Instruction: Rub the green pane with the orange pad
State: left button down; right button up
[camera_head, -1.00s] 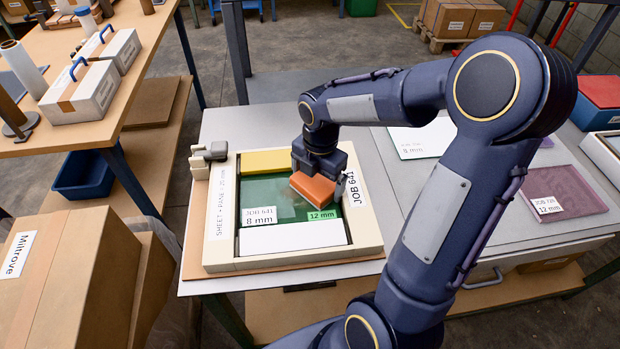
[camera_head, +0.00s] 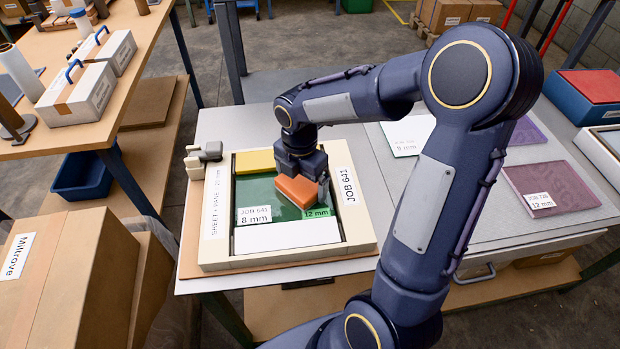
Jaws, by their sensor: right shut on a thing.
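The green pane (camera_head: 246,190) lies in a cream frame (camera_head: 215,235) on the grey bench. Its white label (camera_head: 254,215) reads JOB 641, 8 mm. A yellow strip (camera_head: 254,161) lies at the pane's far edge and a white strip (camera_head: 288,236) at its near edge. My right gripper (camera_head: 303,174) points down over the pane and is shut on the orange pad (camera_head: 297,191). The pad is at or just above the pane's right half; I cannot tell whether it touches. The gripper hides part of the pane behind it. My left gripper is out of view.
A grey clamp-like piece (camera_head: 203,154) stands at the frame's far left corner. To the right lie a white labelled sheet (camera_head: 408,133) and a purple pane (camera_head: 552,187). A green tag (camera_head: 318,212) reads 12 mm. Cardboard boxes (camera_head: 75,285) stand at the near left.

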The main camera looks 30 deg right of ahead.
jog(key=shift+w+a+f, duration=0.1)
jog(key=shift+w+a, duration=0.4)
jog(key=shift+a, duration=0.5)
jog(key=shift+w+a+f, duration=0.1)
jog(key=shift+w+a, duration=0.35)
jog(key=shift+a, duration=0.6)
jog(key=shift+w+a+f, duration=0.1)
jog(key=shift+w+a, duration=0.4)
jog(key=shift+a, duration=0.5)
notch_tip(320, 180, up, 6)
jog(key=p, duration=0.5)
jog(key=shift+p, duration=0.3)
notch_tip(320, 180, up, 3)
jog(key=p, duration=0.2)
jog(key=shift+p, duration=0.35)
jog(key=shift+f, duration=0.1)
jog(key=b, duration=0.5)
send_over(273, 194)
jog(key=shift+w+d+f, duration=0.1)
jog(key=shift+d+f, duration=0.1)
jog(key=shift+f, duration=1.45)
jog(key=shift+d+f, duration=0.15)
jog(key=shift+f, duration=1.5)
